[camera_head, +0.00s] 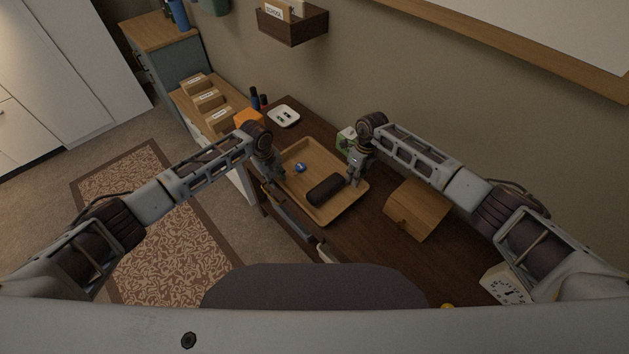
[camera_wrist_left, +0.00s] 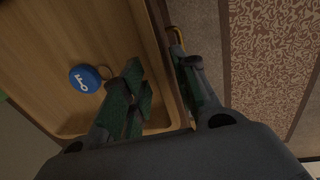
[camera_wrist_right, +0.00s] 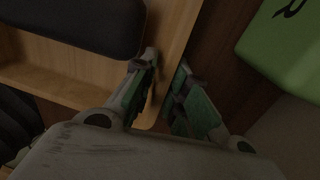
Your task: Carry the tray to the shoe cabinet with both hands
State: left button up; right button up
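The wooden tray (camera_head: 344,209) lies on the dark table. My right gripper (camera_head: 357,176) is at the opposite side. In the right wrist view its fingers straddle the tray wall (camera_wrist_right: 179,40), with a narrower gap; contact is hard to tell. The shoe cabinet is not clearly identifiable.
A green item (camera_head: 346,138) is close behind my right gripper. A white dish (camera_head: 284,116) and an orange block (camera_head: 248,119) are beyond the tray. A patterned rug (camera_head: 150,220) covers open floor at left.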

pick_arm(q)
jog(key=shift+f, duration=0.2)
pick_arm(e)
jog(key=shift+f, duration=0.15)
pick_arm(q)
jog(key=shift+c, duration=0.3)
pick_arm(e)
jog(key=shift+c, duration=0.5)
pick_arm(q)
jog(key=shift+c, duration=1.3)
pick_arm(e)
grip_shut()
pick_arm(q)
grip_shut()
